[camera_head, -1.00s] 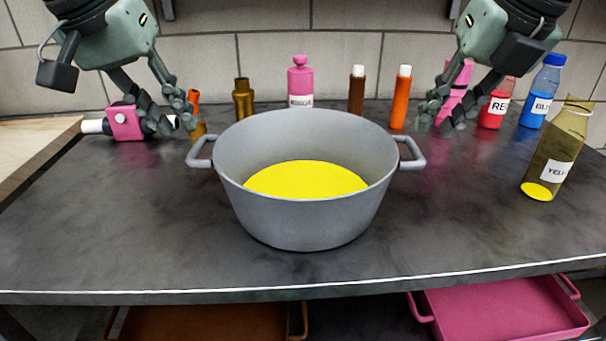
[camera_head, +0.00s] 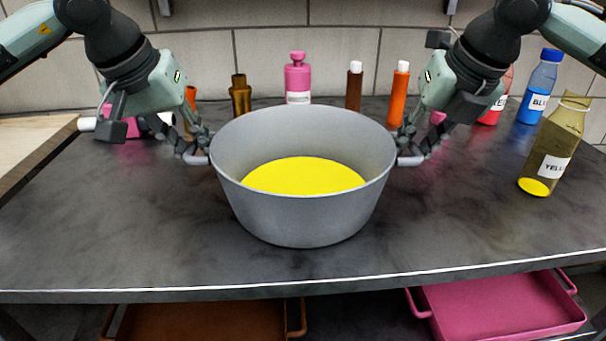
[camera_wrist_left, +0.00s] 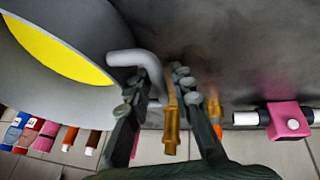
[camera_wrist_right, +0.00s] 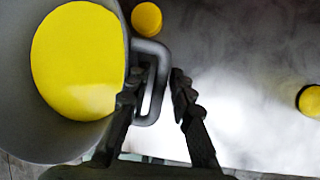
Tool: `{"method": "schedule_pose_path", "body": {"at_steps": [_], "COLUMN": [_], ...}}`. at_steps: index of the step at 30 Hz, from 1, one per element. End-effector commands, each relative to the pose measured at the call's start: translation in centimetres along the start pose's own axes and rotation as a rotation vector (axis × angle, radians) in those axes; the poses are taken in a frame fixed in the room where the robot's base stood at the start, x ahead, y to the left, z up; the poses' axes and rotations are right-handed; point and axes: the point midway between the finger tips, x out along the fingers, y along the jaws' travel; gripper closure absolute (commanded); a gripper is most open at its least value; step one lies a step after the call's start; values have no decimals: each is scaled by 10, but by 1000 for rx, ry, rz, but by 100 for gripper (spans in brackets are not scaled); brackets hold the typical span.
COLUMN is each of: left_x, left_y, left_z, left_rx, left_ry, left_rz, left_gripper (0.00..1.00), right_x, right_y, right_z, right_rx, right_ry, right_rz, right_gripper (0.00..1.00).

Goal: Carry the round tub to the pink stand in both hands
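The round tub (camera_head: 300,220) is a grey pot with a handle on each side and yellow contents (camera_head: 305,176). It stands upright on the dark counter. My left gripper (camera_head: 192,146) is at the left handle; in the left wrist view its open fingers straddle that handle (camera_wrist_left: 138,60). My right gripper (camera_head: 409,145) is at the right handle; in the right wrist view its open fingers lie either side of that handle (camera_wrist_right: 158,85). A pink block with a white cylinder (camera_wrist_left: 289,120) lies beyond the left gripper. I cannot tell which pink thing is the stand.
A pink tray (camera_head: 500,312) and a brown tray (camera_head: 200,322) sit below the counter's front edge. Several bottles stand behind the tub, including a pink one (camera_head: 298,80); a yellow-labelled bottle (camera_head: 555,150) stands at right. The counter in front is clear.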

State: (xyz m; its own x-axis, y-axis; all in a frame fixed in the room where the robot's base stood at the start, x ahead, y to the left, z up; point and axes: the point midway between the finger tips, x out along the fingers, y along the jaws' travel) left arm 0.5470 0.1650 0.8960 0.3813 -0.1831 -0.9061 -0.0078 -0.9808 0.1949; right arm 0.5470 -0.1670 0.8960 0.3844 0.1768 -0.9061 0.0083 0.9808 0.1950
Motion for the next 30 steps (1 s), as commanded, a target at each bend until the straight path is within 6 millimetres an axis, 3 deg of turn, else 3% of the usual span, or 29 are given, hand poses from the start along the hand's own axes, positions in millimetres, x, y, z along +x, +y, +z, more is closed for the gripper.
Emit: {"method": "schedule_pose_path", "body": {"at_steps": [2,8,30], "left_x": [0,0,-9], "left_y": [0,0,2], "left_z": [0,0,-4], "left_rx": [0,0,-1], "left_ry": [0,0,2], "left_rz": [0,0,0], "left_gripper": [78,100,100], "right_x": [0,0,-9], "right_y": [0,0,2], "right_z": [0,0,4], "right_rx": [0,0,1], "right_ry": [0,0,-2], "right_rz": [0,0,1], "right_gripper": [78,100,100]}}
